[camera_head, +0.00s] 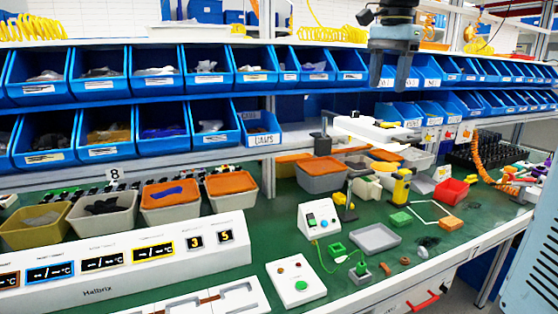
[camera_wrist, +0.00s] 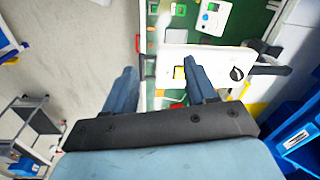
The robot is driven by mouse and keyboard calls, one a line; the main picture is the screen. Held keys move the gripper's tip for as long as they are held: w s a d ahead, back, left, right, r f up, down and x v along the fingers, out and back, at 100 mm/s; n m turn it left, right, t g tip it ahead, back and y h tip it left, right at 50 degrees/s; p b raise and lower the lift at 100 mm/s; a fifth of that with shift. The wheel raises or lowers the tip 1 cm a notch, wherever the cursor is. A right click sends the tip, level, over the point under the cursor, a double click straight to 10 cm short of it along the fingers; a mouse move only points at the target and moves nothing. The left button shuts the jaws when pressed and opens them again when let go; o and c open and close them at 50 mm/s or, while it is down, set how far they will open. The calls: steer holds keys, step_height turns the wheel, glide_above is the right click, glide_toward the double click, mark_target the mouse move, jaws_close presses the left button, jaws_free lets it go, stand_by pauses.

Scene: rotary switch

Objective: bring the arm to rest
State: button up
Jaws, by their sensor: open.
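My gripper (camera_head: 389,82) hangs high at the upper middle of the head view, in front of the blue bin shelves, with its two fingers pointing down. In the wrist view my gripper (camera_wrist: 160,75) has its fingers wide apart, with nothing between them. A white control box (camera_head: 319,218) with a dark knob and small coloured buttons stands on the green bench, well below my gripper. It also shows at the top of the wrist view (camera_wrist: 213,16).
A white raised fixture (camera_head: 372,129) stands below my gripper; it shows as a white plate in the wrist view (camera_wrist: 215,63). Blue bins (camera_head: 205,68) line the shelves. A grey tray (camera_head: 375,238), a green-button box (camera_head: 296,280) and small parts lie on the bench (camera_head: 270,220).

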steer(key=s+f+n+t, duration=0.4)
steer(key=s+f+n, duration=0.6)
steer(key=s+f, duration=1.1)
steer(key=shift+s+a+f+n, duration=0.15)
steer(key=shift+a+f+n, duration=0.05)
steer(key=shift+f+n, duration=0.1)
